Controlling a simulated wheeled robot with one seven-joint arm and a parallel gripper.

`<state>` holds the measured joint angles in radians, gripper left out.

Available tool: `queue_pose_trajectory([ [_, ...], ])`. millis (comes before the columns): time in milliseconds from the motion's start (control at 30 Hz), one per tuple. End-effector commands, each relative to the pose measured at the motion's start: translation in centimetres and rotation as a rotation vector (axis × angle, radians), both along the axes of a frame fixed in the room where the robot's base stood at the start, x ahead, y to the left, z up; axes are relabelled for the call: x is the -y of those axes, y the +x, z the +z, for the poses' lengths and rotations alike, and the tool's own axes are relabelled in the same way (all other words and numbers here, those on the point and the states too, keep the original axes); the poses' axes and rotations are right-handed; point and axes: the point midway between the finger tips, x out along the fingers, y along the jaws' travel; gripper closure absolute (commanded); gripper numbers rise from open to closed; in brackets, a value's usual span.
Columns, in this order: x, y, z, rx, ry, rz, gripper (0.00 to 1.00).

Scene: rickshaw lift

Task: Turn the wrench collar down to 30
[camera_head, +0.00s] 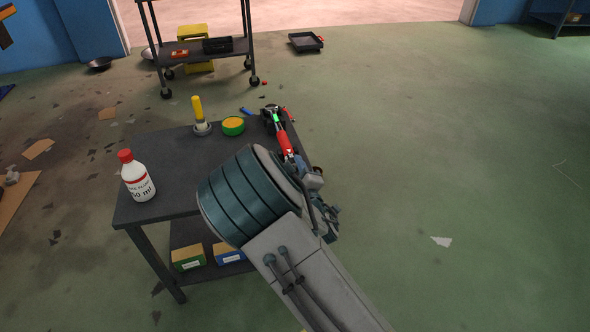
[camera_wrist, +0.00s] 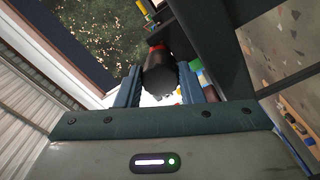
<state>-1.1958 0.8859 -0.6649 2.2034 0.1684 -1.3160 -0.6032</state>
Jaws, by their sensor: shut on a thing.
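The wrench (camera_head: 284,141), with red, pale and dark parts, lies along the right edge of a dark workbench (camera_head: 165,205). Its near end is hidden behind my arm in the head view. In the wrist view my gripper (camera_wrist: 159,76) has its two blue-grey fingers on either side of a dark round piece, which looks like the wrench collar (camera_wrist: 160,78). A red band shows just beyond it. The gripper is shut on this piece. No scale or number on the collar can be read in either view.
On the bench stand a white bottle with a red cap (camera_head: 137,176), a yellow-handled tool (camera_head: 198,115) and a green-yellow round tin (camera_head: 233,126). Boxes (camera_head: 189,257) sit on the lower shelf. A cart (camera_head: 205,48) stands behind. The floor at right is mostly clear.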

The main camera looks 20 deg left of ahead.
Motion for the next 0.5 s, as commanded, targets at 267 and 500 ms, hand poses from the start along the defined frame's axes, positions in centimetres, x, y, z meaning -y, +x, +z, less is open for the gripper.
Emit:
queue_pose_trajectory([
  [267,0.04,0.03,-0.02,-0.001,0.001,-0.001,0.43],
  [500,0.01,-0.02,-0.1,-0.002,0.0,0.0,0.43],
])
